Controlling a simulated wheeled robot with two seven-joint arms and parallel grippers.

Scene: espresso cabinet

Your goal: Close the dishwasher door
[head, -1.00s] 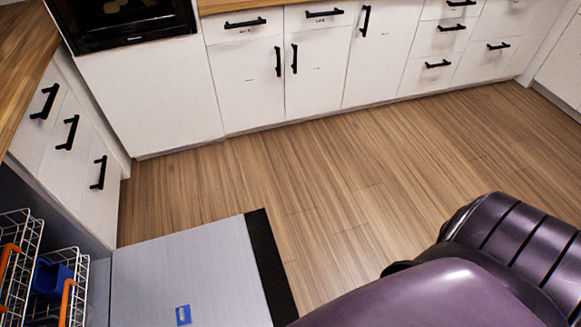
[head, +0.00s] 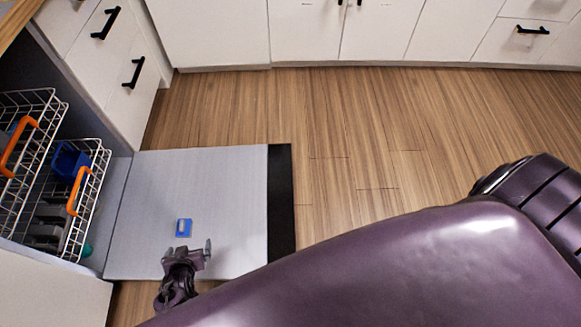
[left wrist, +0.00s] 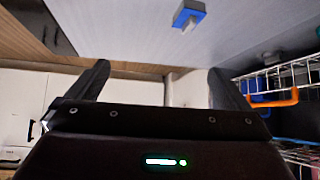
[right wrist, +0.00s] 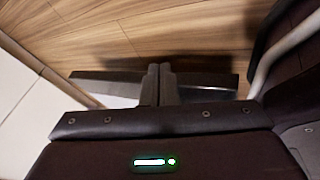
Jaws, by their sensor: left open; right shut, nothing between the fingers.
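The dishwasher door (head: 195,170) hangs open and looks roughly flat, its grey inner face up, with a black strip (head: 281,195) along its outer edge and a small blue-and-white fitting (head: 184,227). In the left wrist view, the door (left wrist: 120,28) fills the upper part with the same fitting (left wrist: 188,15). My left gripper (head: 188,254) is open and empty, seen against the door's near side edge; its fingers (left wrist: 158,76) are spread in the left wrist view. Contact with the door cannot be told. My right gripper (right wrist: 158,86) is shut and empty over the floor, outside the head view.
Wire racks (head: 85,190) with orange handles and a blue container (head: 68,160) stand inside the dishwasher, left of the door. White cabinets (head: 380,35) with black handles line the back. The wooden floor (head: 340,130) beyond the door is clear. My purple arm covers the lower right.

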